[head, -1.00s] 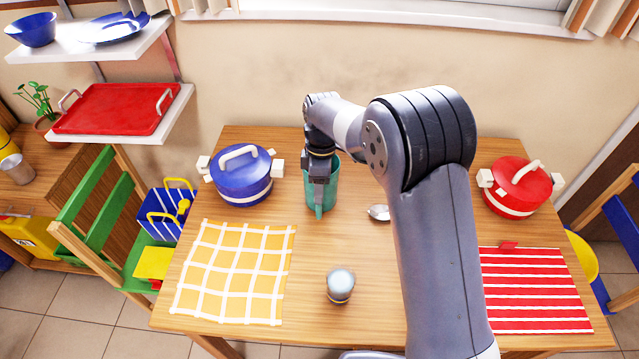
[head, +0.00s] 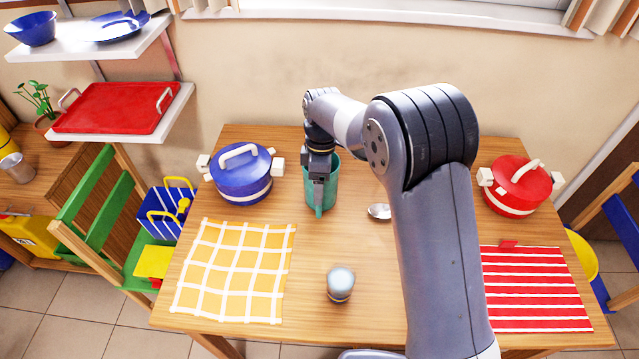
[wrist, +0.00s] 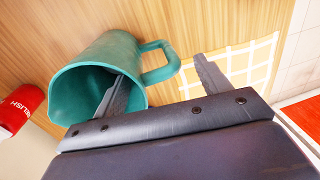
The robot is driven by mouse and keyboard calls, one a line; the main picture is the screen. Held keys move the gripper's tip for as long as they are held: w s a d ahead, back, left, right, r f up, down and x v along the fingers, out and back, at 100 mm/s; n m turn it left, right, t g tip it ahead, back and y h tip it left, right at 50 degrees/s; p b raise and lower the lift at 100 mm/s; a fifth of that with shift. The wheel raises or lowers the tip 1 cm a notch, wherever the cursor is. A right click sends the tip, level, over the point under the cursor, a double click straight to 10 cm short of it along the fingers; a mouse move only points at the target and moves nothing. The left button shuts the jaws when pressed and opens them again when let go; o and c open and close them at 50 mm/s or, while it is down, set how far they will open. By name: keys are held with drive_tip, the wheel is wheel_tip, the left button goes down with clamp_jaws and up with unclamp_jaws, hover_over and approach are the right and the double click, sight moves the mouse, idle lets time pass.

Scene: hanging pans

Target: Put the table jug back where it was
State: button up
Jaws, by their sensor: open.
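The teal table jug (head: 331,186) stands on the wooden table, to the right of the blue pot. My gripper (head: 319,188) is down at the jug and hides part of it in the head view. In the wrist view the jug (wrist: 113,52) shows its open mouth and its loop handle. The jaws (wrist: 162,70) are open. One finger reaches into the jug's mouth; the other is outside, past the handle. Jug wall and handle lie between the fingers. I cannot tell whether either finger touches the jug.
A blue lidded pot (head: 241,174) is close on the left. A spoon (head: 379,211) lies right of the jug, a shaker (head: 340,284) stands in front. A yellow checked cloth (head: 236,270), red striped cloth (head: 533,290) and red pot (head: 516,186) are also on the table.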

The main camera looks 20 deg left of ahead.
wheel_tip(320, 180, up, 11)
drive_tip(key=w, duration=0.1)
drive_tip(key=shift+w+r, duration=0.15)
drive_tip(key=shift+w, duration=0.1)
